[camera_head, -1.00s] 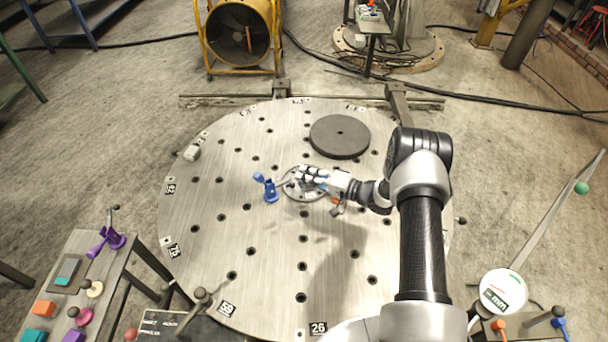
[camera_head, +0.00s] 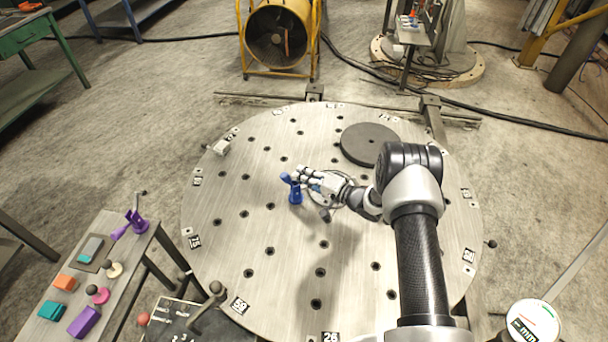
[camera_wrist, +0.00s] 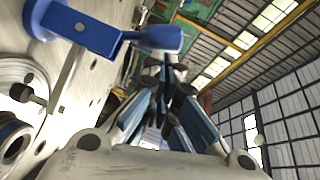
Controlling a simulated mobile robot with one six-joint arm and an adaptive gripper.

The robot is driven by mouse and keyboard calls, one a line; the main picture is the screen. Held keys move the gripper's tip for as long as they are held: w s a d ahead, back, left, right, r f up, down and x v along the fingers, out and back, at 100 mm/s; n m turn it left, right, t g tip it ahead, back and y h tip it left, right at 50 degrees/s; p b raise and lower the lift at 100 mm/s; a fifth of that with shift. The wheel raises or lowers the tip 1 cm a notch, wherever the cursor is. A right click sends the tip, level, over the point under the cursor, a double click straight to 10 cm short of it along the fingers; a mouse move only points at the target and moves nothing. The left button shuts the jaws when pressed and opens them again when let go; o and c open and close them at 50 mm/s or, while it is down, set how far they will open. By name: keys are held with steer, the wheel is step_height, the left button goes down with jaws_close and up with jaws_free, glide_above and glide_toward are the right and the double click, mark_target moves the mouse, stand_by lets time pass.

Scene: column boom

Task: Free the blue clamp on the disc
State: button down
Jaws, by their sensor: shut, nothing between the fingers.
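The blue clamp (camera_head: 295,192) stands on the large round metal disc (camera_head: 235,270), left of the disc's middle. In the wrist view the clamp's blue arm (camera_wrist: 85,28) reaches right to a rounded knob (camera_wrist: 162,38). My gripper (camera_head: 298,175) is shut and empty, at the clamp's upper right side in the head view. In the wrist view its fingertips (camera_wrist: 172,65) are just below the knob. Whether they touch it cannot be told. My gripper partly covers a round fitting at the disc's middle.
A dark grey round plate (camera_head: 369,143) lies on the disc behind my arm. A small pale block (camera_head: 221,148) sits at the disc's left edge. A side table (camera_head: 110,270) at lower left holds a purple clamp (camera_head: 136,222) and several coloured pieces. A yellow-framed fan (camera_head: 278,35) stands behind.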

mark_target(288, 177)
steer(key=shift+s+a+r+n, duration=0.1)
steer(key=shift+a+n, duration=0.2)
steer(key=shift+s+a+n+h+p, duration=0.15)
steer(key=shift+a+n+h+p, duration=0.25)
steer(key=shift+p, duration=0.15)
steer(key=shift+s+a+n+g+h+p, duration=0.15)
steer(key=shift+s+a+n+h+p, duration=0.1)
steer(key=shift+a+n+h+p, duration=0.25)
steer(key=shift+s+a+n+g+h+p, duration=0.2)
steer(key=shift+a+n+h, duration=0.15)
steer(key=shift+a, duration=0.3)
steer(key=shift+s+a+f+n+h+b, duration=0.2)
steer(key=shift+a+f+n+h, duration=0.25)
steer(key=shift+a, duration=0.3)
steer(key=shift+s+a+f+n+h+b, duration=0.2)
steer(key=shift+a+f+n+h, duration=0.15)
steer(key=shift+a+n+h, duration=0.25)
steer(key=shift+a, duration=0.15)
